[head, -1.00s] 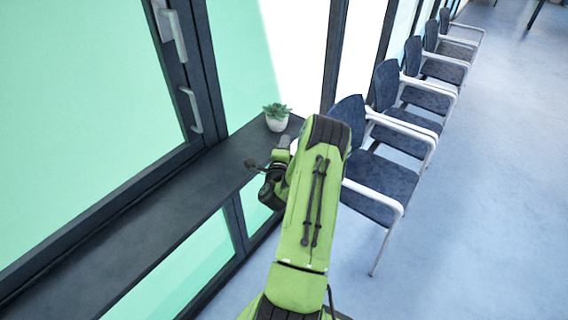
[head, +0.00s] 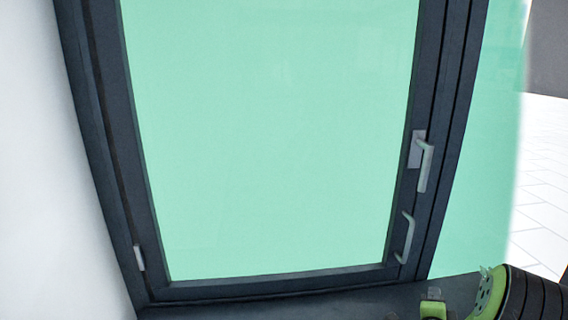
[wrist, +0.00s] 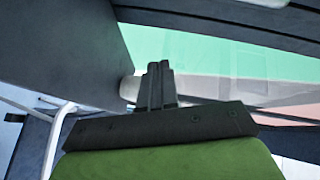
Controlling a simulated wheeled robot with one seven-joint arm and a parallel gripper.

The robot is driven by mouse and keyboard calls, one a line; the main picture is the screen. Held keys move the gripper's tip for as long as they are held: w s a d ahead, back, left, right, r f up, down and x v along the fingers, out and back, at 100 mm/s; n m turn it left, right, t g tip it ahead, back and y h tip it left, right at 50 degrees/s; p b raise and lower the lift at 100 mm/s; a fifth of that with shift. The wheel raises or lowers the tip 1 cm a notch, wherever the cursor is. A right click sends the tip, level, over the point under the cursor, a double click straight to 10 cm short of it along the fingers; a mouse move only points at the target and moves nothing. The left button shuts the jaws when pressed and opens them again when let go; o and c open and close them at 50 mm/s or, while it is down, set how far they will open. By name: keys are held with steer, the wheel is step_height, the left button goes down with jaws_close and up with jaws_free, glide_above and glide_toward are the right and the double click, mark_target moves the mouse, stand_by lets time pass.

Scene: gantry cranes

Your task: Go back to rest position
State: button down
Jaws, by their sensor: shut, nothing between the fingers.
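My gripper (wrist: 157,84) shows in the wrist view, its dark fingers together with nothing between them. Behind the fingertips is a pale, rounded thing (wrist: 130,88); I cannot tell whether they touch. In the head view only green and black parts of my arm show at the bottom right, and the gripper cannot be made out there.
A dark-framed window (head: 270,140) with green-tinted glass fills the head view. It has a grey handle (head: 421,162) and a lower pull (head: 405,238) on its right side. A dark sill (head: 370,300) runs below.

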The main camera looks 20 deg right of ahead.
steer(key=w+a+r+n+y, duration=0.2)
steer(key=a+r+n+y, duration=0.2)
steer(key=a+n, duration=0.45)
steer(key=w+a+r+n+y, duration=0.25)
steer(key=a+n+y, duration=0.25)
steer(key=a, duration=0.7)
steer(key=s+a+r+n+g+y, duration=0.1)
steer(key=s+a+n+g, duration=0.2)
steer(key=s, duration=0.8)
steer(key=s+a+r+n+g+y, duration=0.1)
steer(key=s+a+r+n+g, duration=0.1)
steer(key=s+a+n, duration=0.5)
steer(key=s+a+g, duration=0.1)
steer(key=s+a, duration=0.3)
steer(key=s, duration=0.1)
steer(key=shift+s+r+y, duration=0.15)
steer(key=shift+r+y, duration=0.1)
steer(key=shift+y, duration=0.05)
